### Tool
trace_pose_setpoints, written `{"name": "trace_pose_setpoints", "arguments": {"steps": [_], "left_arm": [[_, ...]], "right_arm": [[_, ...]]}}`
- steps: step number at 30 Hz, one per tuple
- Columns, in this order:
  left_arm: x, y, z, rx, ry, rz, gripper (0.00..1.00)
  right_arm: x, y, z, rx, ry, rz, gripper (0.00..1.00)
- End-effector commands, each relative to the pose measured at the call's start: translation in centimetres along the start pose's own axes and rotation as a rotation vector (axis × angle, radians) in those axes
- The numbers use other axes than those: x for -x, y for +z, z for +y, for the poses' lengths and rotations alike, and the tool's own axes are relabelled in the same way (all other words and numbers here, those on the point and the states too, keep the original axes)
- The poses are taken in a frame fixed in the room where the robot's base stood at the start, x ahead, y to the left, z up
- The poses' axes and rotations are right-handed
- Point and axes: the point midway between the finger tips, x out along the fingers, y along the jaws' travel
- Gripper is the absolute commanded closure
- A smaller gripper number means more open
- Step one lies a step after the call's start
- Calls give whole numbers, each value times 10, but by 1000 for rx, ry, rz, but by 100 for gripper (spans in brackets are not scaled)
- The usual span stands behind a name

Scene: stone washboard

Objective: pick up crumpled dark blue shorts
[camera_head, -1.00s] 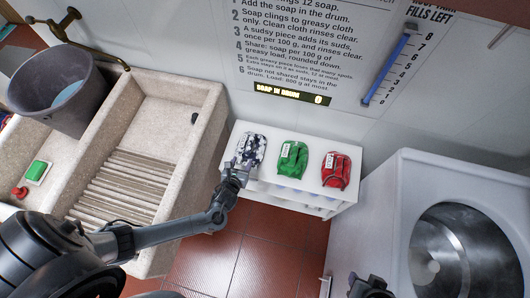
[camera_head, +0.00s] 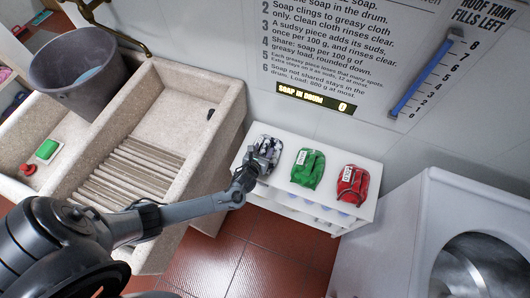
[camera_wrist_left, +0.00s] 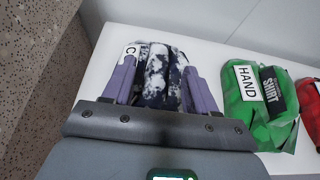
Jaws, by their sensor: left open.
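The crumpled dark blue shorts (camera_wrist_left: 157,78), mottled with white, lie on the left end of a white shelf. In the head view the shorts (camera_head: 267,147) are partly hidden by my left gripper (camera_head: 257,158). In the left wrist view the two purple fingers of the left gripper (camera_wrist_left: 160,85) are open, one to each side of the shorts. I cannot tell whether the fingers touch the cloth. A white tag shows at the shorts' left edge. My right gripper does not show.
A green garment (camera_head: 308,168) and a red garment (camera_head: 352,185) lie to the right on the white shelf (camera_head: 331,193). The stone washboard sink (camera_head: 226,120) stands close on the left, with a bucket (camera_head: 78,70) on it. A white washer (camera_head: 425,215) stands at right.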

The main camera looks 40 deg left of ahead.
Motion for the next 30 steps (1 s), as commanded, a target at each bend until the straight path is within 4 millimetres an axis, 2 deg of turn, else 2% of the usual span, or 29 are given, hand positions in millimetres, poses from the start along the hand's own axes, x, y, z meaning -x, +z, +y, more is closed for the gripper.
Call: {"name": "trace_pose_setpoints", "arguments": {"steps": [3,7,17,28,30], "left_arm": [[-18,-3,3,2,2,-1,43],[-31,-2,3,1,1,-1,43],[-35,0,3,0,0,0,43],[-35,0,3,0,0,0,98],[-35,0,3,0,0,0,100]], "right_arm": [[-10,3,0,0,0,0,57],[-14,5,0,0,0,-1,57],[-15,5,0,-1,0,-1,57],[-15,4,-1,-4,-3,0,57],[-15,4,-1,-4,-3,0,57]]}}
